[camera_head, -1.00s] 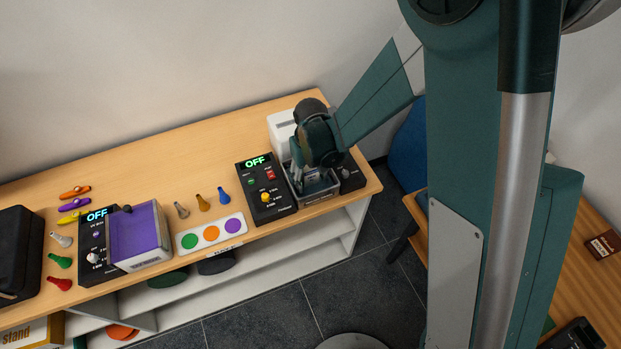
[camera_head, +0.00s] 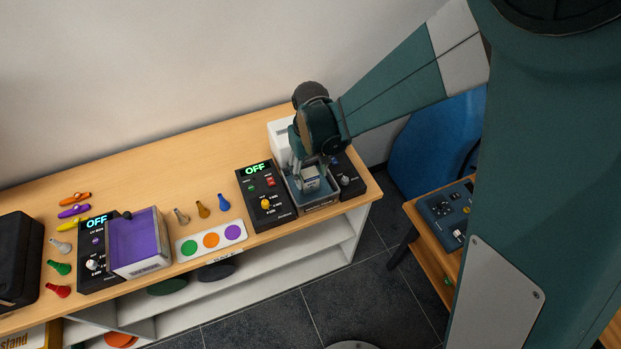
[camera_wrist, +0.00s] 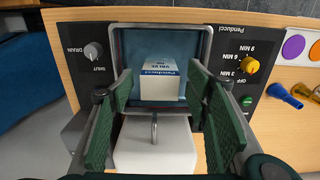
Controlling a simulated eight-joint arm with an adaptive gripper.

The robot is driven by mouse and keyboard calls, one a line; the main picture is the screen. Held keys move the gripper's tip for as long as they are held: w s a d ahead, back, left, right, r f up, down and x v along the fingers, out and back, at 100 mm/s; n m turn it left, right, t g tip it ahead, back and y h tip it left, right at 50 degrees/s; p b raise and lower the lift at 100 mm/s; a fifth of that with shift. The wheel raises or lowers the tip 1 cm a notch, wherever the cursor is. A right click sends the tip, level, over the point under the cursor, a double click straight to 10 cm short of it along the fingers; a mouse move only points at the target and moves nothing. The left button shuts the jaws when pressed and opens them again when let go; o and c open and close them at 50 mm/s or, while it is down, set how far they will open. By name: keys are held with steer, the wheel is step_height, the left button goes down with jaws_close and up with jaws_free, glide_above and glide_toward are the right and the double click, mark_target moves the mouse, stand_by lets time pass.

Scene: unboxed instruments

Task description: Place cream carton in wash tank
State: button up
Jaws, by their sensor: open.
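The cream carton (camera_wrist: 161,86) has a blue-printed top edge and a printed label. It sits inside the wash tank (camera_wrist: 126,45), a grey open box with a bluish inside, near its middle. In the head view the carton (camera_head: 311,178) shows inside the tank (camera_head: 322,205), partly hidden by my gripper. My gripper (camera_wrist: 158,75) is open, its green pads apart on either side of the carton with gaps visible. In the head view my gripper (camera_head: 304,177) points down at the tank from above. The carton's underside is hidden.
A white box (camera_head: 281,136) with a metal handle stands behind the tank. A control panel (camera_head: 264,196) reading OFF flanks the tank's left, and a smaller knob panel (camera_head: 347,176) its right.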

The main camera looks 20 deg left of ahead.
steer(key=shift+r, duration=2.5)
steer(key=shift+w+d+r, duration=0.1)
steer(key=shift+d+r, duration=0.1)
steer(key=shift+d, duration=0.05)
steer(key=d+r+m+t+y, duration=0.1)
steer(key=d+r+m+t, duration=0.1)
steer(key=d+r, duration=0.8)
steer(key=d+r+m+t, duration=0.15)
steer(key=d+r, duration=0.35)
steer(key=d, duration=0.8)
steer(key=s+d+r+m+t, duration=0.1)
steer(key=s+d, duration=0.2)
steer(key=d, duration=0.4)
steer(key=s+d+r+m+t, duration=0.1)
steer(key=s+d+r+m, duration=0.1)
steer(key=s+d, duration=0.2)
steer(key=s+d+r+m+t+h, duration=0.1)
steer(key=s+d+r+m, duration=0.1)
steer(key=d, duration=0.8)
steer(key=shift+s+d+r+t, duration=0.2)
steer(key=shift+s+d+t, duration=0.15)
steer(key=shift+s, duration=0.35)
